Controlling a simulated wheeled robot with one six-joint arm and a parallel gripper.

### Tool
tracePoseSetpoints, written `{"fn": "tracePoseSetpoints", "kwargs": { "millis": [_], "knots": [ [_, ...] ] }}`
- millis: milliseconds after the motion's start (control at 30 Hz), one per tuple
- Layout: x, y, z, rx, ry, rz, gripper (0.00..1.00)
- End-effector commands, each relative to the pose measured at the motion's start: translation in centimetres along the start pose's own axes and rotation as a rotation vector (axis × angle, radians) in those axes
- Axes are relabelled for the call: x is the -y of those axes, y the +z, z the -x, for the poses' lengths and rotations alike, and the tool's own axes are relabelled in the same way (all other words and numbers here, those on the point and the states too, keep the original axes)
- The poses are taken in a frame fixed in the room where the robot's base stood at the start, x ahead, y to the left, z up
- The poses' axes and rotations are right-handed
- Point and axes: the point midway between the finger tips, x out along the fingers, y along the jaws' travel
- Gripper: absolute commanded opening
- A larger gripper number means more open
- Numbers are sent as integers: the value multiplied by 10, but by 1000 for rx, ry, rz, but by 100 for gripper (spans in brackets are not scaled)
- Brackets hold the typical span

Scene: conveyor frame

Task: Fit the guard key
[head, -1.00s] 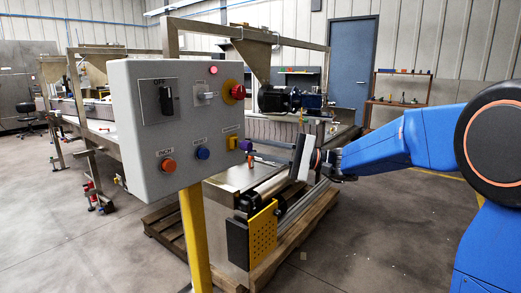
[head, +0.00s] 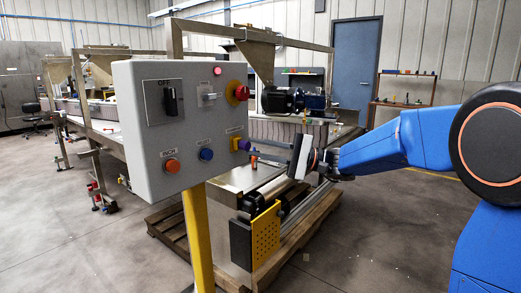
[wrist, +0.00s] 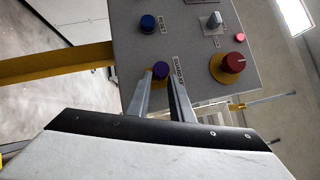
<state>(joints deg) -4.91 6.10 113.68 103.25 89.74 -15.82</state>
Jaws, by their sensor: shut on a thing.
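The guard key is a small purple piece (head: 241,144) at the lower right of the grey control panel (head: 150,130). It also shows in the wrist view (wrist: 161,69), between the tips of my gripper (wrist: 160,86). My gripper is shut on it. The key is in front of a small yellow part (wrist: 147,73) under the guard key label (wrist: 179,72). It looks close to or touching that part; I cannot tell whether it is inserted. My gripper's pale body fills the bottom of the wrist view and hides what lies behind it.
Near the key on the panel are a blue button (head: 206,154) and a red emergency stop (head: 241,92) on yellow. An orange button (head: 171,166) and a dark selector (head: 171,101) are farther left. A yellow post (head: 198,235) holds the panel. The conveyor frame (head: 233,182) stands behind.

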Motion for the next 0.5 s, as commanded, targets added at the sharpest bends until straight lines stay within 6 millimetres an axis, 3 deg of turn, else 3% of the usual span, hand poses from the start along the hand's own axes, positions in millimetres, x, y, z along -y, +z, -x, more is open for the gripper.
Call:
{"fn": "tracePoseSetpoints", "kwargs": {
  "millis": [500],
  "knots": [
    [0,-4,-5,0,0,-1,0]
  ]
}}
